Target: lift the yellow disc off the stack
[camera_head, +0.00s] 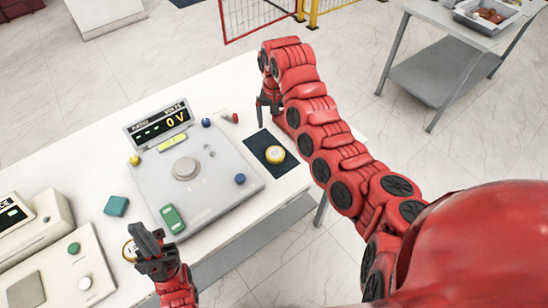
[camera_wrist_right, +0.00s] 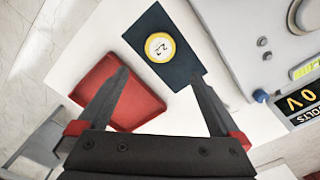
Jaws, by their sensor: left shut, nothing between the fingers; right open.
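The yellow disc (camera_head: 276,154) sits on a dark blue mat (camera_head: 256,139) near the table's right end. In the right wrist view the disc (camera_wrist_right: 160,47) shows a pale top with dark marking and a yellow rim. Whether other discs lie beneath it I cannot tell. My right gripper (camera_head: 266,106) is open and empty beyond the mat; in its wrist view the fingers (camera_wrist_right: 158,74) spread apart, with the disc ahead of the tips, not between them. My left gripper (camera_head: 147,240) is shut and empty at the table's front edge, away from the disc.
A grey instrument panel (camera_head: 219,177) with a voltage display (camera_head: 158,125) stands left of the mat. A red tray (camera_wrist_right: 142,112) lies beside the mat in the wrist view. A teal block (camera_head: 116,206) and a partly hidden round yellow-rimmed item (camera_head: 128,251) are near my left gripper.

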